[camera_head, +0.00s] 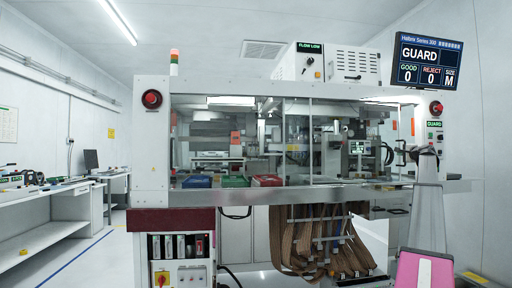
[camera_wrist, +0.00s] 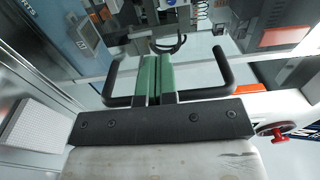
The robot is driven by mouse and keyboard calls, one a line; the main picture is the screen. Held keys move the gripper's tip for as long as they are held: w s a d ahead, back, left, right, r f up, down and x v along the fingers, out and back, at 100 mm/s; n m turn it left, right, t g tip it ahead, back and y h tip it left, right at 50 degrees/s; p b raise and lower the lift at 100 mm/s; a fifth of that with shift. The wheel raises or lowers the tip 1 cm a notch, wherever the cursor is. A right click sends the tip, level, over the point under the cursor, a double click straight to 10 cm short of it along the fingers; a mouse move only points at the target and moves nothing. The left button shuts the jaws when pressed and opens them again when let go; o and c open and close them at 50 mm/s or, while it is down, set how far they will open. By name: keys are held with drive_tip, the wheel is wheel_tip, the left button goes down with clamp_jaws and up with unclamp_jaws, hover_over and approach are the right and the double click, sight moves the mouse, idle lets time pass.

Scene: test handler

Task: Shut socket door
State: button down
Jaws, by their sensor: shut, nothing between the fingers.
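My gripper (camera_wrist: 152,62) is shut, its two green fingers side by side with nothing held. A black U-shaped handle (camera_wrist: 226,70) spans the wrist view, with a bent end on each side of the fingers. Its bar crosses at the fingers; whether they touch it is unclear. A clear panel with a pale frame edge (camera_wrist: 85,100) lies beyond. In the head view, the end of my arm is by the right side of the machine's clear front (camera_head: 325,140), small and unclear. I cannot tell which panel is the socket door or how far open it stands.
The machine's ledge (camera_head: 340,187) runs along the front, with blue (camera_head: 196,181), green (camera_head: 235,181) and red (camera_head: 267,180) bins. Red stop buttons sit at the upper left (camera_head: 152,99) and right (camera_head: 436,107). The screen (camera_head: 427,62) reads GUARD. Left floor (camera_head: 105,260) is clear.

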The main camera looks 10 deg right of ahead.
drive_tip(key=d, duration=1)
drive_tip(key=shift+w, duration=0.15)
drive_tip(key=shift+d, duration=0.1)
drive_tip(key=s, duration=0.6)
drive_tip(key=shift+d, duration=0.35)
idle(0.7)
idle(0.3)
